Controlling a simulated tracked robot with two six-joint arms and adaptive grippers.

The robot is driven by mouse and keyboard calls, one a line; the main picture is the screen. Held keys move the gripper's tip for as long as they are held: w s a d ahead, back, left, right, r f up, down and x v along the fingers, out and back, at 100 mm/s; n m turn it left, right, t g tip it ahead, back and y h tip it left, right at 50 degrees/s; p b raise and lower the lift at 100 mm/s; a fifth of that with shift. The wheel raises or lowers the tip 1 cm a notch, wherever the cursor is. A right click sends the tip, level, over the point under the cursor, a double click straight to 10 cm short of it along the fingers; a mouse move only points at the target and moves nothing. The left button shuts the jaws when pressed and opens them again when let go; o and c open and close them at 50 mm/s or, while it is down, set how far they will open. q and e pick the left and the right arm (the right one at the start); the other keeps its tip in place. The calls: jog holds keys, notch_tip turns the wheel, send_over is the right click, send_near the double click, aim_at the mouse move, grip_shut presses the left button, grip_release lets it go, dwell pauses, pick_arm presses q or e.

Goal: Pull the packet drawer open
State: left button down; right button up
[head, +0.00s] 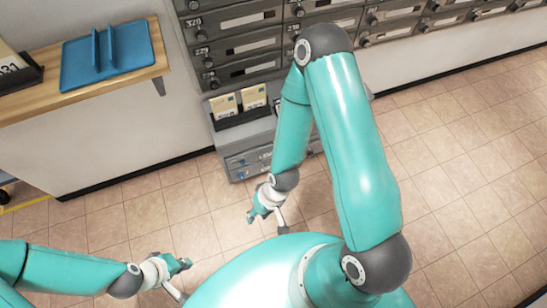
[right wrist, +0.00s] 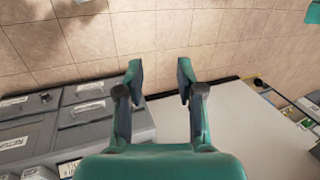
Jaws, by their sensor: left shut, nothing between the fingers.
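A low grey drawer cabinet (head: 240,165) stands on the floor below the mailboxes in the head view, partly hidden by my right arm. The right wrist view shows its drawer fronts with silvery handles (right wrist: 88,108) on the left. One label there begins "RETU"; I cannot tell which drawer is the packet drawer. The drawers look shut. My right gripper (right wrist: 160,72) is open and empty, with its fingers beside the cabinet and apart from the handles. It also shows in front of the cabinet in the head view (head: 265,212). My left gripper (head: 186,264) is shut and empty, low over the floor.
Envelopes (head: 240,100) stand in a dark holder on top of the cabinet. Grey numbered mailboxes (head: 235,45) line the wall above. A wooden-topped counter (head: 80,88) at the left carries a blue tray (head: 105,55). The tiled floor (head: 450,170) at the right is clear.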

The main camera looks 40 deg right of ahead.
jog(key=shift+d+f, duration=0.1)
jog(key=w+d+f+m+t+h+b, duration=0.1)
jog(key=w+d+f+m+t+b, duration=0.35)
jog(key=f+b, duration=0.5)
jog(key=w+d+f+m+t+h+b, duration=0.1)
jog(key=w+d+f+m+t+b, duration=0.25)
jog(key=w+d+f+b, duration=0.55)
jog(key=s+d+f+m+t+h+b, duration=0.1)
jog(key=d+f+m+t+h+b, duration=0.5)
jog(key=d+f+m+b, duration=0.45)
jog(key=shift+t, duration=0.3)
jog(key=shift+a+f+b+x, duration=0.25)
jog(key=shift+b+x, duration=0.75)
jog(key=shift+x, duration=1.7)
jog(key=shift+a+f+b+x, duration=0.25)
jog(key=shift+b+x, duration=0.75)
jog(key=shift+x, duration=1.7)
jog(key=shift+a+f+b+x, duration=0.1)
jog(key=shift+a+b+x, duration=0.25)
jog(key=shift+b+x, duration=1.5)
jog(key=shift+p+x, duration=0.85)
